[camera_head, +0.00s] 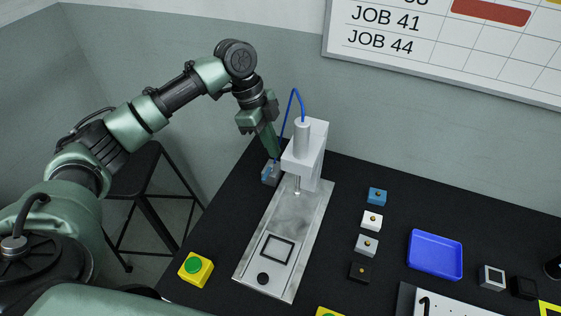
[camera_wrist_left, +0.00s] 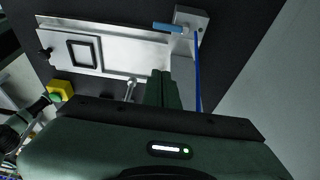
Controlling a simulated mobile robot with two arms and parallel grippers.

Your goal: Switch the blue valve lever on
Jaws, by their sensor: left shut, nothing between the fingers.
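The blue valve lever (camera_wrist_left: 168,27) sticks out from a small grey valve block (camera_wrist_left: 190,16) in the left wrist view. It lies roughly along the length of the metal base plate. In the head view the valve block (camera_head: 268,177) stands at the table's left edge, beside the gantry, and the lever is mostly hidden by my gripper. My left gripper (camera_head: 274,155) points down just above the block, shut and empty. In the left wrist view its fingertips (camera_wrist_left: 159,74) appear below the lever; whether they touch it I cannot tell. My right gripper is not in view.
The gantry screwdriver (camera_head: 306,150) with a blue hose (camera_head: 286,108) stands close right of my gripper. Its metal plate (camera_head: 292,215) runs forward. A yellow box with a green button (camera_head: 196,268) is front left. Small blocks and a blue tray (camera_head: 435,255) lie right.

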